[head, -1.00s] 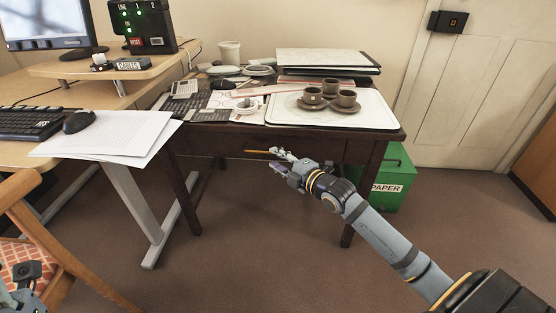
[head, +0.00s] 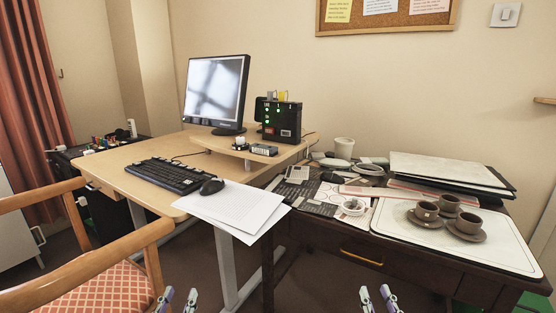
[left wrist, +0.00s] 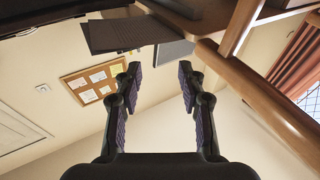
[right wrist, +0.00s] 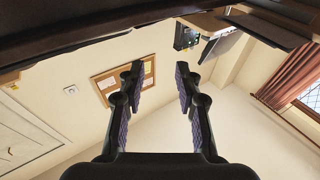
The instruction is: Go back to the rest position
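My left gripper (head: 178,301) shows at the bottom edge of the head view, beside the chair seat. My right gripper (head: 379,300) shows at the bottom edge too, in front of the dark desk. In the left wrist view the left gripper's fingers (left wrist: 160,88) stand apart with nothing between them. In the right wrist view the right gripper's fingers (right wrist: 157,90) also stand apart and empty. Both grippers point upward, below desk height. Most of both arms is out of the head view.
A wooden chair (head: 150,236) stands close at the left. The dark desk (head: 330,240) bears a white tray (head: 400,238) with brown cups. The light desk (head: 135,185) holds a monitor (head: 215,92), keyboard (head: 165,175) and papers (head: 235,206).

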